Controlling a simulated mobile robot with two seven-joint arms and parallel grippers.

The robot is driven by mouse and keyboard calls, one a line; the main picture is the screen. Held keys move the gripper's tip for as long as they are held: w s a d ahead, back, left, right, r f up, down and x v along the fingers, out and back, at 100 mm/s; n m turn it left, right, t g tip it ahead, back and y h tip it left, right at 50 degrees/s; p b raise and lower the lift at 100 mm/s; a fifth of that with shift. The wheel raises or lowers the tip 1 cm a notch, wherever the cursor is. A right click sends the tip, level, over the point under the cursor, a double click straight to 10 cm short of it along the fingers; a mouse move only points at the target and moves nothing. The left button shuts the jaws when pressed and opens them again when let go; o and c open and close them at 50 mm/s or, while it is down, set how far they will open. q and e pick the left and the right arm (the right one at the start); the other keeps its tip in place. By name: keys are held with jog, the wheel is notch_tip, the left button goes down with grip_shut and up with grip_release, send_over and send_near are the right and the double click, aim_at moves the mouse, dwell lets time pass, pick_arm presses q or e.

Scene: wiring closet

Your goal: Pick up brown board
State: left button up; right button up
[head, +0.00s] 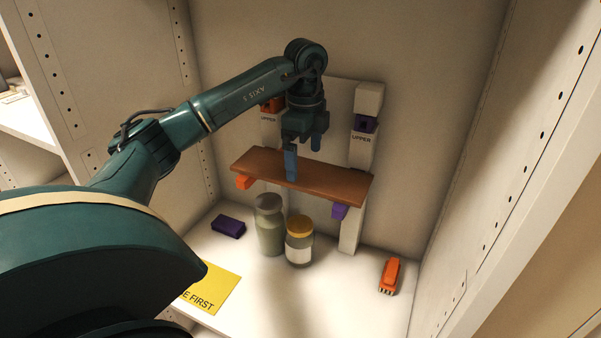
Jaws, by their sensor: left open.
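The brown board (333,184) lies level across an orange bracket (244,182) on the left and a purple bracket (340,211) on the right. My left gripper (303,160) is open and points down at the board's middle. One blue finger overlaps the board's front part in the picture; the other shows higher, behind it. I cannot tell whether the fingers touch the board. My right gripper is not in view.
Two jars, greenish (270,230) and yellow-lidded (299,242), stand below the board. A loose purple block (228,227), an orange block (390,275) and a yellow sign (213,290) lie on the white floor. Upper orange (272,104) and purple (365,124) brackets sit on the uprights. Side walls enclose the space.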

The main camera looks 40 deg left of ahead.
aim_at(305, 172)
pick_arm(q)
notch_tip(305, 172, down, 3)
jog(key=shift+r, duration=0.2)
jog(key=shift+f, duration=0.45)
jog(key=c, duration=0.7)
jog(key=shift+c, duration=0.6)
